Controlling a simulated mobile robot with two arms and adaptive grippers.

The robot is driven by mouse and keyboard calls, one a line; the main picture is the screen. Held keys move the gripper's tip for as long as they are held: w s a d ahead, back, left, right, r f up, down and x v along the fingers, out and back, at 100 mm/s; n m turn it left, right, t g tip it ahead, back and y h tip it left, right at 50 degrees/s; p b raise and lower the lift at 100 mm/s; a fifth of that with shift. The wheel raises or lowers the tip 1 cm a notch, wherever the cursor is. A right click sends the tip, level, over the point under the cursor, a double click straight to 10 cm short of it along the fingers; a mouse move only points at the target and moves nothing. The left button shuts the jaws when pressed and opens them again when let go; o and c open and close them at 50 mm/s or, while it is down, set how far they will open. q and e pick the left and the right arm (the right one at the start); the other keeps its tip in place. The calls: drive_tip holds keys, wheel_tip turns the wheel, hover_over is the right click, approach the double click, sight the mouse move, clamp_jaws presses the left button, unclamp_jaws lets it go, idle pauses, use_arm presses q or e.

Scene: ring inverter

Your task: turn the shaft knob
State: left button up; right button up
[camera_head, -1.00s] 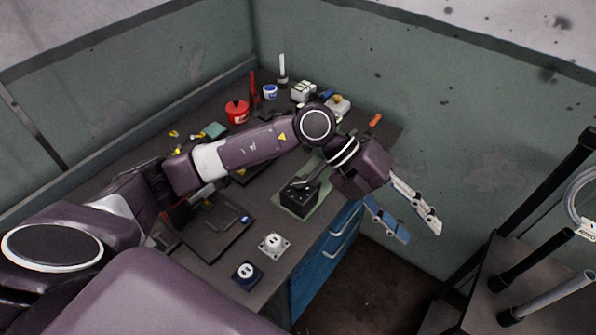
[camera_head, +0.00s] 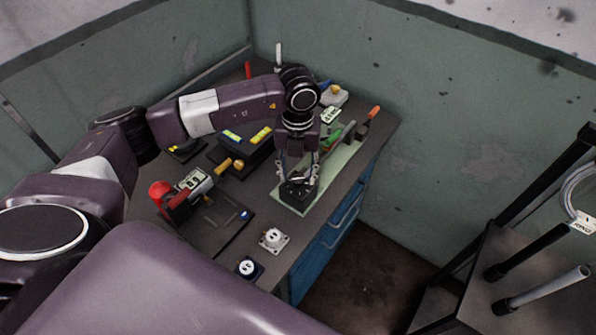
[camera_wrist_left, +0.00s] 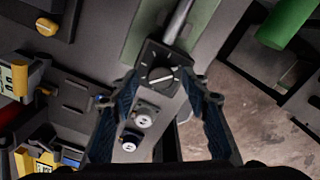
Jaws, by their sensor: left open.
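The shaft knob (camera_wrist_left: 161,76) is a round black dial with a white mark, set on a black block (camera_wrist_left: 149,55). The block also shows in the head view (camera_head: 296,193), on a pale green mat (camera_head: 345,160) near the table's front edge. My left gripper (camera_head: 298,178) points down over the block. In the left wrist view the gripper (camera_wrist_left: 160,88) is open, with one finger on each side of the block and knob. I cannot tell whether the fingers touch it. A grey rod (camera_wrist_left: 178,20) runs from the block. My right gripper is not in view.
Two sockets, one white (camera_head: 273,239) and one dark blue (camera_head: 249,268), lie on the table near the front. Blue drawers (camera_head: 335,235) are below the edge.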

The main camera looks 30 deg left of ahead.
use_arm(q)
drive_tip(key=shift+f, duration=0.6)
drive_tip(key=c, duration=1.2)
drive_tip(key=shift+o, duration=0.2)
drive_tip(key=shift+f+m+b, duration=0.15)
drive_tip(key=shift+m+b, duration=0.25)
drive_tip(key=shift+b, duration=0.25)
drive_tip(key=m+b, duration=0.5)
drive_tip(key=b, duration=0.1)
drive_tip(key=shift+m+b, duration=1.3)
drive_tip(key=shift+m, duration=0.1)
drive_tip(key=shift+r, duration=0.2)
